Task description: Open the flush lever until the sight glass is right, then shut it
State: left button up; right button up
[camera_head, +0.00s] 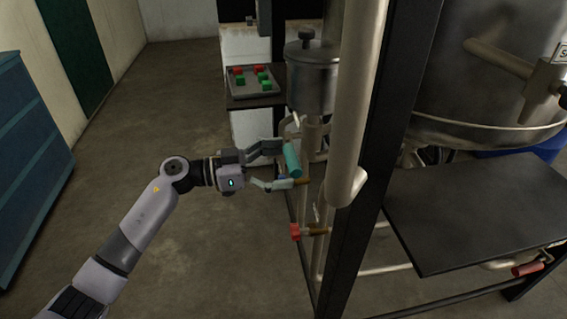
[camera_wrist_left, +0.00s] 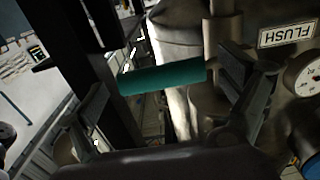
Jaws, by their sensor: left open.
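The flush lever shows a teal grip (camera_head: 292,160), beside the pipes at the left of the frame. In the left wrist view the teal grip (camera_wrist_left: 162,76) lies across the space between my spread fingers. An upside-down FLUSH label (camera_wrist_left: 286,30) is on the metal body at the right. My left gripper (camera_head: 284,166) is open, its fingers above and below the grip; I cannot tell whether they touch it. My right gripper is out of view. I cannot make out the sight glass.
A red-handled lever (camera_head: 296,231) sits lower on the pipework. A thick pale pipe (camera_head: 350,110) and a black post (camera_head: 375,170) stand right of the gripper. A tray (camera_head: 238,94) of red and green blocks stands behind. A dark plate (camera_head: 470,215) is at right.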

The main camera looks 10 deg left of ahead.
pick_arm(q)
jog(key=shift+w+d, duration=0.1)
jog(key=shift+d, duration=0.1)
jog(key=shift+a, duration=0.1)
jog(key=c, duration=0.7)
jog(key=shift+s, duration=0.25)
jog(key=c, duration=0.9)
